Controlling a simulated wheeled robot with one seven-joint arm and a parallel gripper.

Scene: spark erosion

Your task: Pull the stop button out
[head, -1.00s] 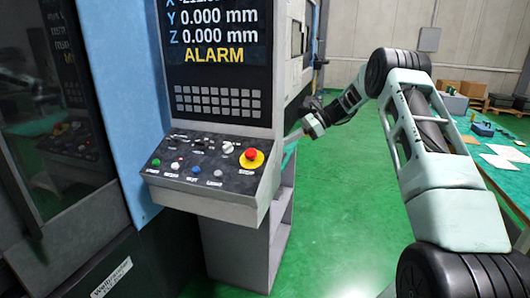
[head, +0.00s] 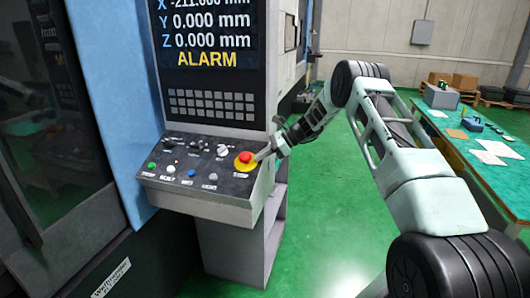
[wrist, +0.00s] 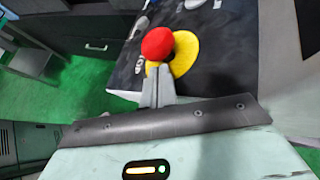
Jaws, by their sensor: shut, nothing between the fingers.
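The stop button (head: 246,156) is a red mushroom head on a yellow round base (head: 243,166) at the right end of the sloped control panel. It also shows in the wrist view as a red knob (wrist: 158,43) beside its yellow base (wrist: 184,54). My gripper (head: 259,156) reaches in from the right, its tips close to the button's right side. In the wrist view my gripper (wrist: 157,72) has its fingers together, just below the red head in the picture. Nothing shows between the fingers. Whether the tips touch the button I cannot tell.
The panel (head: 215,178) carries other knobs and buttons, among them a white knob (head: 223,150) left of the stop button. The screen (head: 208,40) above reads ALARM. A green-topped table (head: 470,140) stands at the right. Green floor is clear between.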

